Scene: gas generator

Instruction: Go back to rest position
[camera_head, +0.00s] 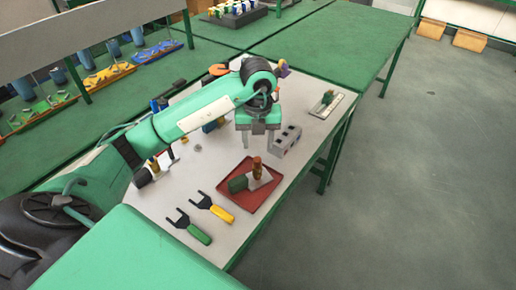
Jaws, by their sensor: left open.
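My left gripper (259,138) hangs at the end of my green left arm, over the middle of the light table (180,203). Its two fingers point down, apart, with nothing seen between them. It is beside a grey block with dark holes (287,140) and behind the red tray (249,197). The tray holds a green block (238,184) and an upright brown cylinder (257,167) on a pale piece. My arm hides part of the table behind it. My right gripper is not in view.
A yellow-handled wrench (221,213) and a green-handled wrench (198,234) lie in front of the tray. A pale tray (332,104) with a small green part lies at the far right. Green tables (340,45) stand behind. The grey floor (420,180) at right is clear.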

